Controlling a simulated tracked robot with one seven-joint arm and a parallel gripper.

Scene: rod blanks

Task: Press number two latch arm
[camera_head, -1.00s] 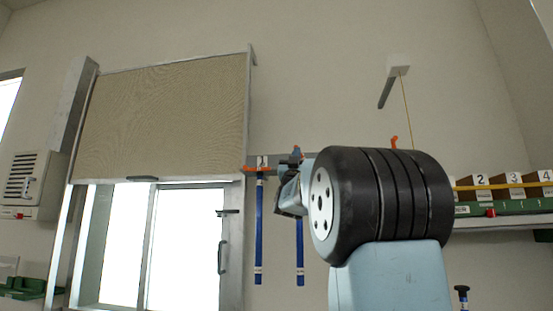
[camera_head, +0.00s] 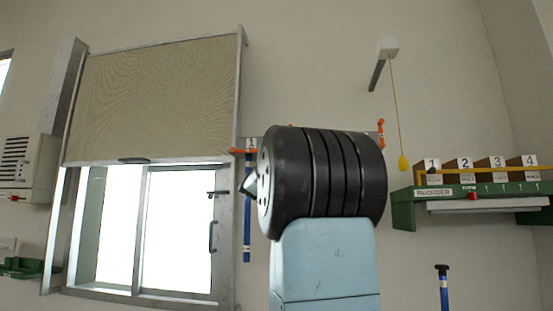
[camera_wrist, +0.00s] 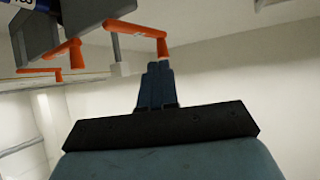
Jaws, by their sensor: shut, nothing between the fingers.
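Orange latch arms sit along a grey wall rail. In the head view, one latch arm (camera_head: 243,151) is at the left by a plate that seems to read 1, above a blue rod (camera_head: 247,215). Another orange latch arm (camera_head: 381,132) shows at the right; the stretch between is hidden by my arm, so I cannot pick out number two there. In the wrist view, a near orange latch arm (camera_wrist: 137,28) hangs just above my gripper (camera_wrist: 158,67), with a gap visible in the picture. Another orange arm (camera_wrist: 75,52) is farther left. My gripper is shut and empty; its number plates are unreadable here.
A green rack (camera_head: 403,212) with numbered bins stands at the right. A yellow pull (camera_head: 403,163) hangs from a cord above it. A window (camera_head: 180,232) with a tan blind (camera_head: 155,98) is at the left. A dark-topped blue rod (camera_head: 443,285) stands at lower right.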

